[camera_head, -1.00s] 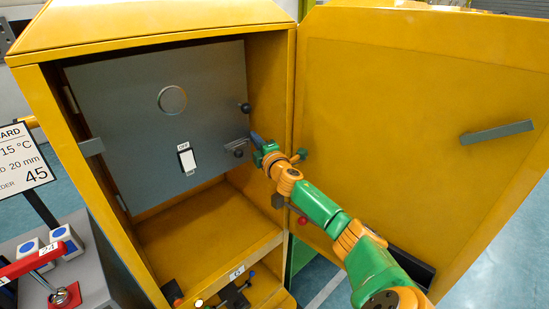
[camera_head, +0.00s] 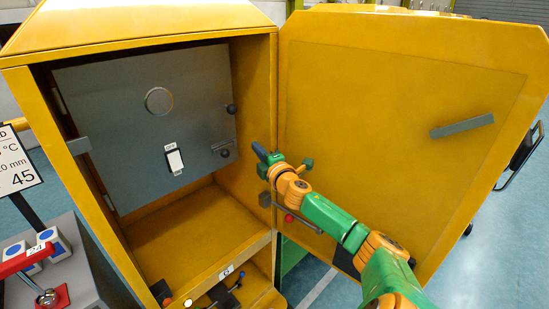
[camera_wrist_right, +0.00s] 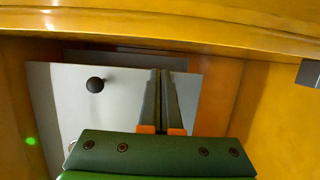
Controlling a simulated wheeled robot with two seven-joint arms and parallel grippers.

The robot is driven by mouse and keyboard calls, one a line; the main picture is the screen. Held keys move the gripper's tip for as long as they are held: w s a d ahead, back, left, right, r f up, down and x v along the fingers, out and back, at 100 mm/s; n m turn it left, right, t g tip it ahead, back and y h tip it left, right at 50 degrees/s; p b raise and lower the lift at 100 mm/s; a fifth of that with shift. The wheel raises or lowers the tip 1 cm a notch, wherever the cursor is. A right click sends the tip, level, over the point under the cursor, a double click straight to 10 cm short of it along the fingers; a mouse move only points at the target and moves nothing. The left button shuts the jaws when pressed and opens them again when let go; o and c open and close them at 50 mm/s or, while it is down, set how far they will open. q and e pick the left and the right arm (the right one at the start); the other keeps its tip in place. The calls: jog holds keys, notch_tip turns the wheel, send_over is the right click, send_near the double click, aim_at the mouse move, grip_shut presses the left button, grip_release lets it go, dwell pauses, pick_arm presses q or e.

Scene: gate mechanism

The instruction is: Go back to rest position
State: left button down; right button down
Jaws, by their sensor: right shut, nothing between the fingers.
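My right gripper (camera_head: 262,154) is shut and empty, in front of the open yellow cabinet (camera_head: 255,95) near the hinge side of its door. In the right wrist view its two dark fingers (camera_wrist_right: 160,100) lie together, pointing toward the grey inner panel (camera_wrist_right: 110,120). In the head view the gripper is apart from that grey panel (camera_head: 110,100), which carries a round disc (camera_head: 159,101), a white switch (camera_head: 175,160), a dark knob (camera_head: 231,109) and a latch handle (camera_head: 222,147). My left gripper is out of view.
The yellow cabinet door (camera_head: 390,120) stands wide open at the right, behind my right arm, with a grey handle (camera_head: 462,125). A grey box with blue buttons (camera_head: 15,250) and a red lever (camera_head: 25,260) stands at the lower left, beside a sign (camera_head: 15,160).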

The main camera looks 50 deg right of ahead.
jog(key=s, duration=0.7)
jog(key=s+a+f+m+g+y, duration=0.1)
jog(key=s+a+f+m+g, duration=0.4)
jog(key=f, duration=0.5)
jog(key=s+a+f+m+g, duration=0.2)
jog(key=s+a+f+m, duration=0.15)
jog(key=a+f, duration=0.4)
jog(key=s+a+f+m+g+y, duration=0.2)
jog(key=s+a+f+g+y, duration=0.15)
jog(key=s+a, duration=0.45)
jog(key=s+a+f+m+g+y, duration=0.2)
jog(key=s+a+f+g, duration=0.15)
jog(key=s+a, duration=0.45)
jog(key=s+a+x, duration=0.1)
jog(key=x, duration=1.1)
jog(key=s+d+f+n+g, duration=0.1)
jog(key=s+d+f, duration=0.1)
jog(key=s+f, duration=1.2)
jog(key=shift+s+f+g+b, duration=0.15)
jog(key=shift+f+g+b, duration=0.25)
jog(key=shift+f, duration=0.45)
